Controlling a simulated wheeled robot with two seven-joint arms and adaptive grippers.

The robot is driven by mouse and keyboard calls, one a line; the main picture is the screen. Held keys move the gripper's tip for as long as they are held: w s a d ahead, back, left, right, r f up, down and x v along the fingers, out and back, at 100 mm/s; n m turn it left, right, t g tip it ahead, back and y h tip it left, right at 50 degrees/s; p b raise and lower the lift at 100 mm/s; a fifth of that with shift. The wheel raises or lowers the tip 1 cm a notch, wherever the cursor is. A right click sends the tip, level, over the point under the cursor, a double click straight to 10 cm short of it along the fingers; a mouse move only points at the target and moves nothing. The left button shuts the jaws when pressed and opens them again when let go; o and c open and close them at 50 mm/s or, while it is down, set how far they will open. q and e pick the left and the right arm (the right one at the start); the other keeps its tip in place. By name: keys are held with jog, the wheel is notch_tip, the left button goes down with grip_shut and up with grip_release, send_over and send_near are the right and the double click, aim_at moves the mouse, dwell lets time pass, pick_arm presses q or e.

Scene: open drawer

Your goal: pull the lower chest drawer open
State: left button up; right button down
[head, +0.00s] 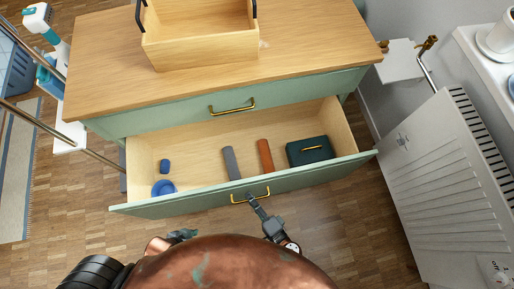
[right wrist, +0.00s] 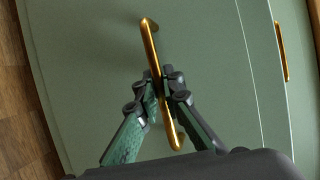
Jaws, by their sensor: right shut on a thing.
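The green chest's lower drawer (head: 190,206) stands well open, with its pale wooden inside showing. My right gripper (head: 251,198) is at the brass handle (head: 237,201) on the drawer's front. In the right wrist view, the fingers of my right gripper (right wrist: 161,84) are shut around the middle of the brass bar handle (right wrist: 151,42), one on each side, against the green drawer front (right wrist: 85,60). My left gripper (head: 182,235) shows partly, low in the head view, apart from the drawer. Whether its fingers are open is unclear.
The drawer holds a blue bowl (head: 163,188), a small blue block (head: 165,166), a grey bar (head: 231,163), an orange bar (head: 265,156) and a dark green box (head: 309,151). The upper drawer (head: 175,115) is shut. A white radiator (head: 445,180) stands at the right.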

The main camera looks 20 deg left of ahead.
jog(key=shift+s+d, duration=0.2)
jog(key=shift+s, duration=0.1)
jog(key=c, duration=2)
grip_release()
jog(key=shift+c, duration=0.2)
jog(key=v, duration=1.2)
